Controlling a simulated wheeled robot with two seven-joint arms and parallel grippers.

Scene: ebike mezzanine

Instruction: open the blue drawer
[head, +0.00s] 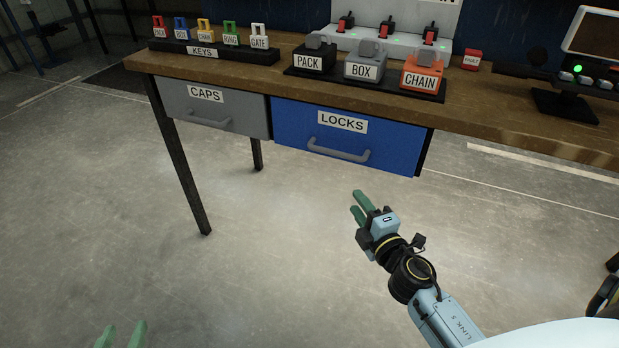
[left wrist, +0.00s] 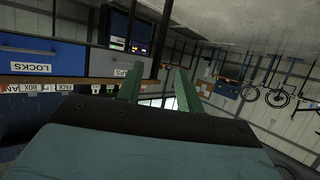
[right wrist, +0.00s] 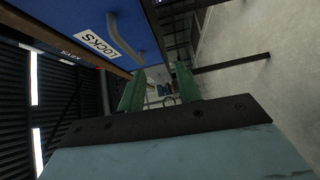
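The blue drawer (head: 346,140), labelled LOCKS, is shut under the wooden bench, with a grey bar handle (head: 338,150) across its front. In the right wrist view the blue drawer (right wrist: 65,14) and its handle (right wrist: 122,38) show at the upper left. My right gripper (head: 357,204) is open and empty, below and in front of the drawer, apart from the handle. My left gripper (head: 121,336) is open and empty at the bottom left, with only its fingertips showing in the head view. The left wrist view shows the blue drawer (left wrist: 30,52) at the left.
A grey drawer (head: 215,108) labelled CAPS sits left of the blue one. The wooden bench (head: 290,75) holds a key rack (head: 215,52), a tray of labelled padlocks (head: 365,84) and a monitor (head: 592,35). A dark table leg (head: 183,155) stands at left. The floor in front is clear.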

